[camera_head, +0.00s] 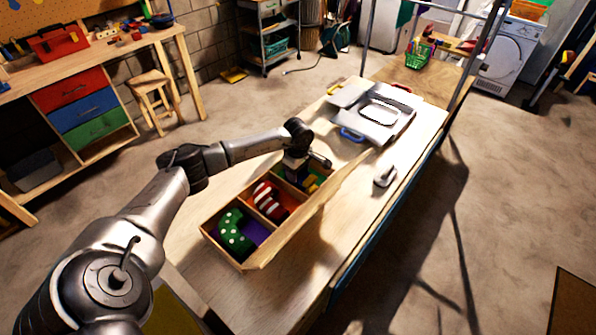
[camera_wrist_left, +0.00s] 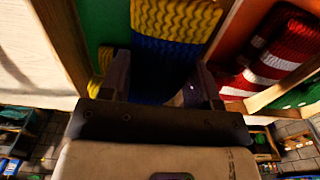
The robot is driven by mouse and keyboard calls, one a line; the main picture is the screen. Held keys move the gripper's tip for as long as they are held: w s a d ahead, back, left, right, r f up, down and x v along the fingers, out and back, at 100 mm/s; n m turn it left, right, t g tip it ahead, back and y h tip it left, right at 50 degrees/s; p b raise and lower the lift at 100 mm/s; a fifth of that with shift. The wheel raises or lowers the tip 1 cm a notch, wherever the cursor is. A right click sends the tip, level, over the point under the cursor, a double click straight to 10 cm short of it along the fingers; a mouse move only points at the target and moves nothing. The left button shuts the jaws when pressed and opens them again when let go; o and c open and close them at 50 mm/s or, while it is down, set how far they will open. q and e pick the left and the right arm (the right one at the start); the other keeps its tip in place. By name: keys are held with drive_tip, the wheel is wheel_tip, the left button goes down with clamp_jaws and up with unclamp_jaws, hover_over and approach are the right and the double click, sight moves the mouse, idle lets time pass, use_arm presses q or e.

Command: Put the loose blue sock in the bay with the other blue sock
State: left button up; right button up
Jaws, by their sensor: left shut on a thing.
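An open wooden box (camera_head: 222,251) on the table has three bays in a row. The near purple bay (camera_head: 258,231) holds a green sock with white dots (camera_head: 232,233). The middle orange-red bay holds a red-and-white striped sock (camera_head: 268,202), also in the left wrist view (camera_wrist_left: 280,50). My left gripper (camera_head: 297,172) is at the far green bay (camera_head: 312,186). In the left wrist view my left gripper (camera_wrist_left: 165,85) is shut on a blue sock with yellow ribbing (camera_wrist_left: 165,48). Another yellow piece (camera_wrist_left: 104,62) shows beside it; the rest is hidden. My right gripper is out of view.
Farther back on the table (camera_head: 400,165) are a grey board-like item (camera_head: 382,110) and a small iron-like object (camera_head: 385,176). A metal rail frame stands at the far end.

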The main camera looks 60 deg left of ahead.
use_arm(q)
drive_tip(key=shift+f+b, duration=0.55)
drive_tip(key=o, duration=0.9)
drive_tip(key=shift+r, duration=0.15)
